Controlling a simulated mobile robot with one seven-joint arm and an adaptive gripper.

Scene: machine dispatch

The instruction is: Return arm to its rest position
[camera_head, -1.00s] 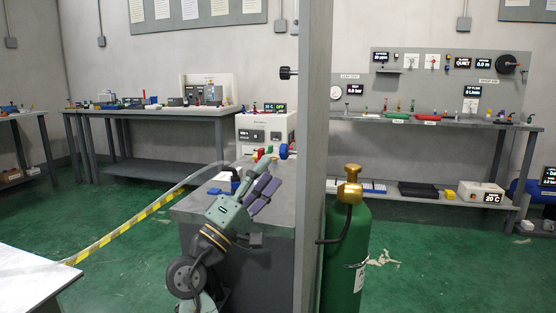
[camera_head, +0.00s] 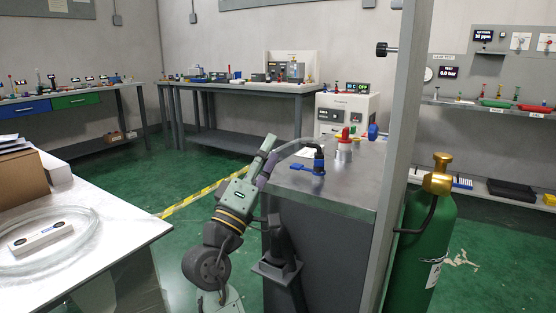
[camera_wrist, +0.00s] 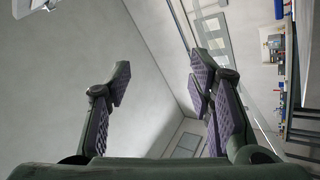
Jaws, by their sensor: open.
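My gripper (camera_head: 266,155) shows in the head view at the end of my grey-green arm, pointing up beside the left edge of a grey metal-topped cabinet (camera_head: 345,190). In the wrist view my gripper (camera_wrist: 160,78) has its two purple-padded fingers spread apart with nothing between them. Behind the fingers are bare wall and a ceiling corner, with a workbench at the right edge.
The cabinet top bears a red-and-white fitting (camera_head: 344,148) and a blue clamp (camera_head: 307,168). A grey post (camera_head: 404,140) and a green gas cylinder (camera_head: 430,235) stand to the right. A white table (camera_head: 120,225) with coiled tubing is at left. Yellow-black tape (camera_head: 200,193) crosses behind my arm.

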